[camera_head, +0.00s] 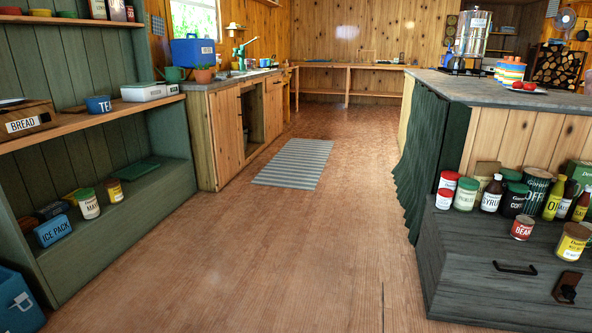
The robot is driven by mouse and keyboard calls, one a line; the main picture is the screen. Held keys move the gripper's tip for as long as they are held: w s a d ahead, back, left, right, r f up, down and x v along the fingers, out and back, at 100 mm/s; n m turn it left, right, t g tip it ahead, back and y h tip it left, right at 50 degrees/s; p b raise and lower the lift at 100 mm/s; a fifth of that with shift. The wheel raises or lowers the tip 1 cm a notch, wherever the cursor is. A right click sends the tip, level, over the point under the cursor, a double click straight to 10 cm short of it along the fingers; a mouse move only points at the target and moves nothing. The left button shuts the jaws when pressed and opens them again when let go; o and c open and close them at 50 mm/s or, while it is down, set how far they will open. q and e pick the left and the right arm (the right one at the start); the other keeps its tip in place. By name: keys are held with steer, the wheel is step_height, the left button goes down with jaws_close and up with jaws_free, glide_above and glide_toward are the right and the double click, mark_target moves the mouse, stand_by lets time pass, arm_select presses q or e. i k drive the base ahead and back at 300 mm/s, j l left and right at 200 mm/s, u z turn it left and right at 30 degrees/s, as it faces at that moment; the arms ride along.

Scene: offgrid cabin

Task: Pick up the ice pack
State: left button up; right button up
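The ice pack (53,230) is a blue block with white "ICE PACK" lettering. It sits at the front left of the low green shelf, on the left side of the view. Dark items stand close behind it, and a labelled can (87,203) stands to its right. Neither of my grippers shows in this view.
The low green shelf (135,205) also holds another can (114,191). A blue bin (16,301) stands on the floor at bottom left. A dark chest (470,262) with cans and bottles is at right. The wooden floor (240,260) between is clear, with a striped rug (293,163) farther back.

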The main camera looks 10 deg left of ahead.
mark_target(52, 231)
steer(key=i+u, duration=0.1)
steer(key=i, duration=0.4)
steer(key=i+l+u, duration=0.1)
steer(key=i, duration=0.45)
steer(key=i+l+u, duration=0.1)
steer(key=i, duration=0.4)
steer(key=i+l+u, duration=0.15)
steer(key=i+u, duration=0.3)
steer(key=i+l+u, duration=0.2)
steer(key=u, duration=0.3)
steer(key=i+l+u, duration=0.25)
steer(key=u, duration=0.2)
steer(key=i+l+u, duration=0.15)
steer(key=l+u, duration=0.3)
steer(key=i+l+u, duration=0.15)
steer(key=l+u, duration=0.2)
steer(key=l, duration=0.35)
steer(key=l+u, duration=0.4)
steer(key=l, duration=0.35)
